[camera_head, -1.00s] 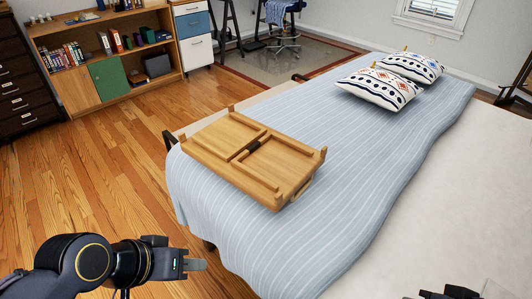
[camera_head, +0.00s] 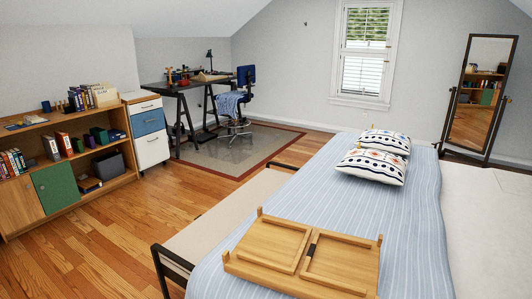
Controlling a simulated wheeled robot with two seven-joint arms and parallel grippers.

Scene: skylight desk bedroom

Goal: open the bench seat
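The bench (camera_head: 222,210) is long and low, with a flat cream top and dark metal end frames. It stands along the left side of the bed. Its near end frame (camera_head: 168,268) shows at the lower left of the bench. Its far end is close to the rug, partly behind the bed. The cream top lies flat, and no gap or raised lid shows. The front face of the bench is mostly out of sight. Neither of my grippers is in this view.
A wooden folding tray (camera_head: 275,243) lies on the blue striped bed (camera_head: 330,205), with two patterned pillows (camera_head: 375,160) beyond. A bookshelf (camera_head: 70,165) and drawer unit (camera_head: 148,130) line the left wall. Wood floor (camera_head: 140,235) between them and the bench is clear.

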